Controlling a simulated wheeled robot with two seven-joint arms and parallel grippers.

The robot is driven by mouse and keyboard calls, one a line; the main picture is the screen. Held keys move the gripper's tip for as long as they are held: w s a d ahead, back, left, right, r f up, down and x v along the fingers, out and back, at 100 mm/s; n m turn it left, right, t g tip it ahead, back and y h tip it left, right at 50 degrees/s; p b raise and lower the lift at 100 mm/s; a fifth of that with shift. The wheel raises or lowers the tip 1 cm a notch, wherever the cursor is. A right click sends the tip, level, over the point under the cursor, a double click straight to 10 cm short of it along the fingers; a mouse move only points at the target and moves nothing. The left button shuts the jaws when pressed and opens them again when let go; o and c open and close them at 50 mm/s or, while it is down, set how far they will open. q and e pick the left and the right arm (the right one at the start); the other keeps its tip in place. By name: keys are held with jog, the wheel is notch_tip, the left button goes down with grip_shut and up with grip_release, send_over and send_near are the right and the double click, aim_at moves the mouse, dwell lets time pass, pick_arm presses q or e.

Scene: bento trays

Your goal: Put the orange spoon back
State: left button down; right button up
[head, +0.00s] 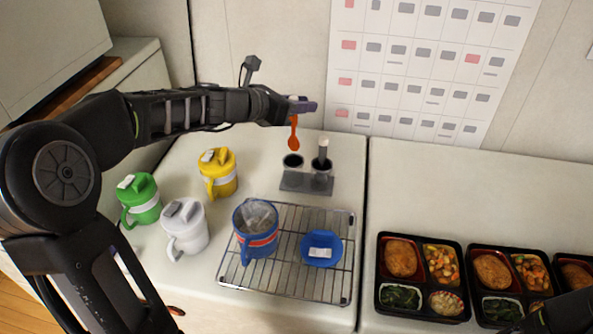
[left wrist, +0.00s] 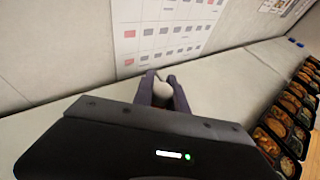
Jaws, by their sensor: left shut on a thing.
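My left gripper (head: 303,106) is shut on the orange spoon (head: 294,135), which hangs bowl down below the fingers. The spoon is above and behind a grey holder (head: 293,181) with two dark cups. The left cup (head: 292,161) looks empty. The right cup (head: 321,166) has a pale-handled utensil (head: 323,148) standing in it. My right gripper is not clearly visible.
A wire rack (head: 283,284) holds an open blue mug (head: 262,246) and a blue lid (head: 321,249). Yellow (head: 218,175), white (head: 185,230) and green (head: 141,199) lidded mugs stand left. Bento trays (head: 421,236) line the right counter. A wall chart (head: 415,75) hangs behind.

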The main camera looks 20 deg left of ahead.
pick_arm(q)
notch_tip(320, 180, down, 6)
jog(key=shift+b, duration=0.8)
jog(key=shift+f+b, duration=0.5)
jog(key=shift+f, duration=1.4)
jog(key=shift+f, duration=0.2)
jog(key=c, duration=1.3)
grip_release()
jog(key=shift+c, duration=0.2)
jog(key=shift+r, duration=0.15)
